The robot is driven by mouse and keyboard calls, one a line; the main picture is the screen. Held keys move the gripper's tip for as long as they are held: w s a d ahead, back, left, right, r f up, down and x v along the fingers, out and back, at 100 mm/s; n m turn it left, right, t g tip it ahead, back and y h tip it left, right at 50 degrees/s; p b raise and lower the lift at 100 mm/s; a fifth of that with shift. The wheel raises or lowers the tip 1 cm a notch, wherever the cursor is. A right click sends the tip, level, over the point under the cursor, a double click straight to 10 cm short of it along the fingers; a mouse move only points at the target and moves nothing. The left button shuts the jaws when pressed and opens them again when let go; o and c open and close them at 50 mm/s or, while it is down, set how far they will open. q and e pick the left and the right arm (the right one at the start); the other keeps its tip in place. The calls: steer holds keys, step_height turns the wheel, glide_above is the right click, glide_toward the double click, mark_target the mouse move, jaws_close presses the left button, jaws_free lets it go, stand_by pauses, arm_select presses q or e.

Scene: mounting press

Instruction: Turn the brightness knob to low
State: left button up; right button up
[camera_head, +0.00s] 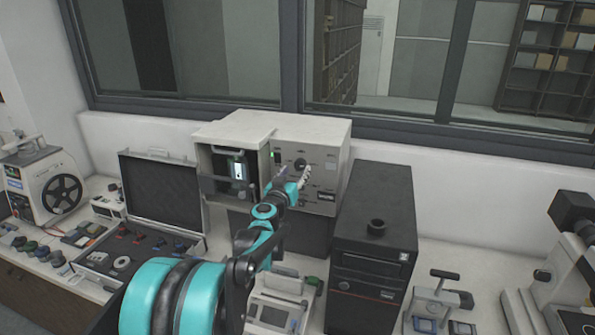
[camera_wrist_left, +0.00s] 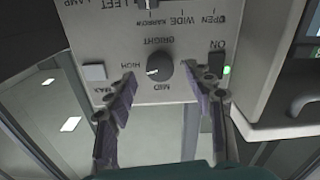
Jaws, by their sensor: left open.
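The brightness knob (camera_wrist_left: 160,68) is a round dark dial on a pale grey panel, with MID and HIGH printed around it. The wrist view shows the panel upside down. A white mark on the knob faces toward the HIGH side. My left gripper (camera_wrist_left: 160,80) is open, with its purple-padded fingers on either side of the knob and apart from it. The right finger hides part of a label. In the head view the knob (camera_head: 300,164) shows just above my left gripper (camera_head: 290,180). My right gripper is out of view.
The panel belongs to a white-topped machine (camera_head: 325,130) with a small screen. A green light (camera_wrist_left: 227,70) glows beside an ON switch. A black box unit (camera_head: 375,215) stands close on the right. An open black case (camera_head: 160,190) lies left.

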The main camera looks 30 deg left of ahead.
arm_select(q)
steer(key=shift+w+a+f, duration=0.1)
steer(key=shift+w+a, duration=0.05)
steer(key=shift+w, duration=0.55)
steer(key=shift+w+a, duration=0.1)
steer(key=shift+w, duration=0.2)
steer(key=c, duration=1.2)
steer(key=shift+o, duration=0.2)
